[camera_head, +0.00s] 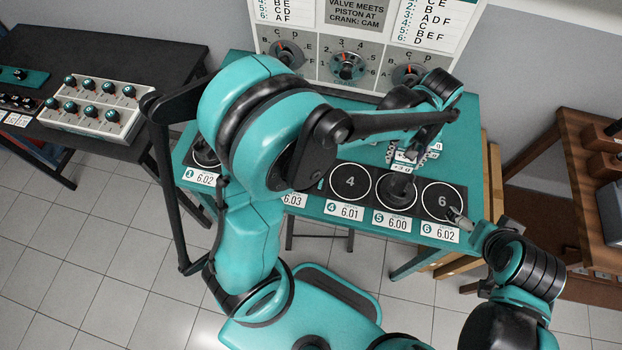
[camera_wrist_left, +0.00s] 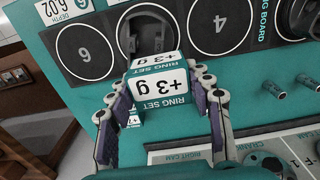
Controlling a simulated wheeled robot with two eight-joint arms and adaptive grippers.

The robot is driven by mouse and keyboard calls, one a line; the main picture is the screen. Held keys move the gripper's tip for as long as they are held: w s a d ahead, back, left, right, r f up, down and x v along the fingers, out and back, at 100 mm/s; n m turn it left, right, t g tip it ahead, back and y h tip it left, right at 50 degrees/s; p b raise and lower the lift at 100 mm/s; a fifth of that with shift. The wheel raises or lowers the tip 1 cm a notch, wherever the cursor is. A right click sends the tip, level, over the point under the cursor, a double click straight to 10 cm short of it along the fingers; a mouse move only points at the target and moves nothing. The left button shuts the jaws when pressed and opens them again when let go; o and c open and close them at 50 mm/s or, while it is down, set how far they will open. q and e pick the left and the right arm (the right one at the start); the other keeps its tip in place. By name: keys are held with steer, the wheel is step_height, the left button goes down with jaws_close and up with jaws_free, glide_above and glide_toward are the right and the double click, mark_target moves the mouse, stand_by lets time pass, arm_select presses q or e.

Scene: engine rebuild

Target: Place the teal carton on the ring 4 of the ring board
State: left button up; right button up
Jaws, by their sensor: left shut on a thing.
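The teal carton (camera_wrist_left: 158,70) has white labels reading "+3 g" and "RING SET". My left gripper (camera_head: 418,145) is shut on it, with one finger on each side in the left wrist view. In the head view the carton (camera_head: 403,160) shows partly below the gripper, on the far side of rings 4 and 5. Ring 4 (camera_head: 350,182) is an empty dark circle on the ring board (camera_head: 318,206); it also shows in the left wrist view (camera_wrist_left: 219,21). My right gripper (camera_head: 459,218) is beside ring 6; its jaw opening is too small to tell.
A dark piston-like part stands on ring 5 (camera_head: 397,188), between rings 4 and 6. Ring 6 (camera_head: 441,201) is empty. A panel with dials (camera_head: 347,66) stands at the table's back. My left arm hides much of the board's left half.

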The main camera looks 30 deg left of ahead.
arm_select(q)
steer(key=b, duration=0.3)
glide_above(352, 174)
step_height(352, 174, down, 7)
steer(key=shift+w+f, duration=0.1)
steer(key=shift+f+b, duration=0.7)
steer(key=shift+f, duration=1.3)
steer(key=shift+f, duration=0.1)
steer(key=o, duration=1.2)
steer(key=shift+c, duration=0.2)
